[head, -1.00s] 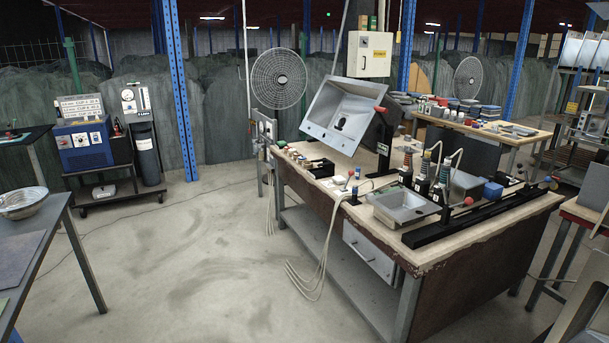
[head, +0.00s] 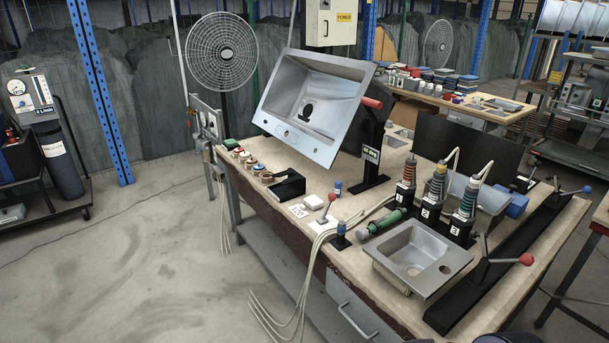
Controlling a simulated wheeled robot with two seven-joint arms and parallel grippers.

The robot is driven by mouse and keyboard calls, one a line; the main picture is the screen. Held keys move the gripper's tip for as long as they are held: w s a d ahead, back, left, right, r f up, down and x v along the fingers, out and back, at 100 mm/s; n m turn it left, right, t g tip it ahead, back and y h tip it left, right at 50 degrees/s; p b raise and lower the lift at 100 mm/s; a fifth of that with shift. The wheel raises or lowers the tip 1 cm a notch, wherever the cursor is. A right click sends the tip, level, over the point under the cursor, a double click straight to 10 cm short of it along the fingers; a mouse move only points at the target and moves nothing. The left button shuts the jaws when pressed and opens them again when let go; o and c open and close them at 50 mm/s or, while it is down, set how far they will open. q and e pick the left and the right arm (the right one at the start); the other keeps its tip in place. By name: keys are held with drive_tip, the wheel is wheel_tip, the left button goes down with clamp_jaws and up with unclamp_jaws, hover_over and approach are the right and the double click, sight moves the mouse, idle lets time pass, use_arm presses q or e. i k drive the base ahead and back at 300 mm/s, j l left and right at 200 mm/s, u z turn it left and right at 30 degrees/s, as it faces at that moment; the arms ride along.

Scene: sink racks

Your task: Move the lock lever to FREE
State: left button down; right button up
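A tilted steel sink (head: 310,100) is held up at the back of the workbench. Beside its right edge stands a black post with a red-gripped lever (head: 371,103), its grip at the top near the sink's rim. A small label plate (head: 371,154) is on this post, its text too small to read. This looks like the lock lever, though I cannot read LOCK or FREE. Neither of my grippers is in view.
The workbench (head: 316,181) carries a small steel basin (head: 417,258), several black-based tools with coiled collars (head: 434,196), a green-and-grey handheld tool (head: 384,224) and a black rail (head: 500,264). Cables hang over its front edge. The floor (head: 150,250) left of the bench is clear.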

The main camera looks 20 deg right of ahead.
sight(332, 196)
drive_tip(key=i+z, duration=0.1)
drive_tip(key=i, duration=0.35)
drive_tip(key=i+j+z, duration=0.15)
drive_tip(key=i, duration=0.3)
drive_tip(key=i+z, duration=0.2)
drive_tip(key=z, duration=0.25)
drive_tip(key=i+z, duration=0.25)
drive_tip(key=z, duration=0.25)
drive_tip(key=i+z, duration=0.2)
drive_tip(key=z, duration=0.25)
drive_tip(key=i+j+z, duration=0.15)
drive_tip(key=z, duration=0.3)
drive_tip(key=j, duration=0.05)
